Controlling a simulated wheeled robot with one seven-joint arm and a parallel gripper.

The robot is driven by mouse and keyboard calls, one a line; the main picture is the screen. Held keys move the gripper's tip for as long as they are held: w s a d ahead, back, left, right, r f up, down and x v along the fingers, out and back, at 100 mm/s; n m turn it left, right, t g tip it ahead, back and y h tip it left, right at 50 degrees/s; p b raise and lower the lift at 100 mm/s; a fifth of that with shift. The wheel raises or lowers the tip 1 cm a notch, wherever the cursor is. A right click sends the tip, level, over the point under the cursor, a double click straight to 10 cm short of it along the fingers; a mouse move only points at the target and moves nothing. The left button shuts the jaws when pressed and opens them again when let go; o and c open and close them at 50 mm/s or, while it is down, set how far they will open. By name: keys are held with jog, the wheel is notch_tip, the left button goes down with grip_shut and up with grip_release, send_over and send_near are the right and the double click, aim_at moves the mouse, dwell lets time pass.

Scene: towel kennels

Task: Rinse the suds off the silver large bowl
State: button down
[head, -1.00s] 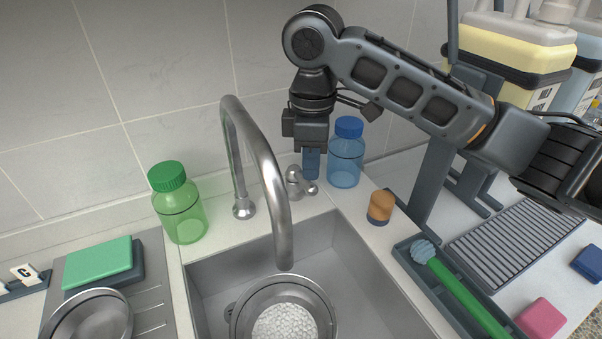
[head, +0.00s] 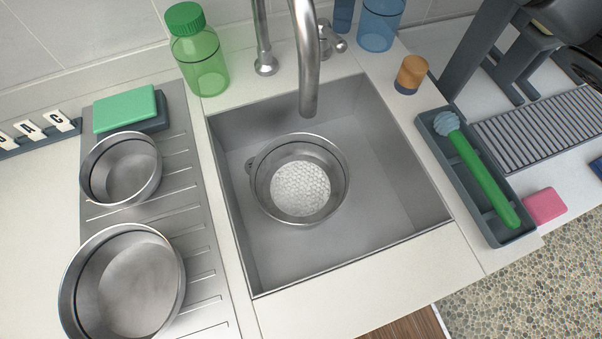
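A silver bowl (head: 334,182) stands upright in the sink with a layer of white, bubbly suds (head: 300,190) on its bottom. The curved silver tap (head: 308,70) ends above the bowl's far side, and no water shows coming from it. The tap's knob and lever (head: 330,42) are right of its base. Only the blue fingertip part of my gripper (head: 343,15) shows, at the top edge just above the lever. I cannot tell whether it touches the lever, or whether the gripper is open or shut.
Two empty silver bowls, a smaller one (head: 89,172) and a larger-looking one (head: 173,294), stand on the left drainer with a green sponge (head: 125,108). A green bottle (head: 205,73) stands behind. Right are an orange-topped jar (head: 411,75) and a green-handled brush (head: 482,178) in a tray.

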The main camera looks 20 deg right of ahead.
aim_at(340, 39)
jog(key=shift+f+b, duration=0.95)
jog(key=shift+f, duration=0.9)
dwell(0.9)
jog(key=shift+r, duration=0.1)
notch_tip(340, 39, up, 4)
jog(key=p, duration=0.3)
jog(key=shift+f+p, duration=0.25)
jog(key=shift+p, duration=0.15)
jog(key=shift+f, duration=0.1)
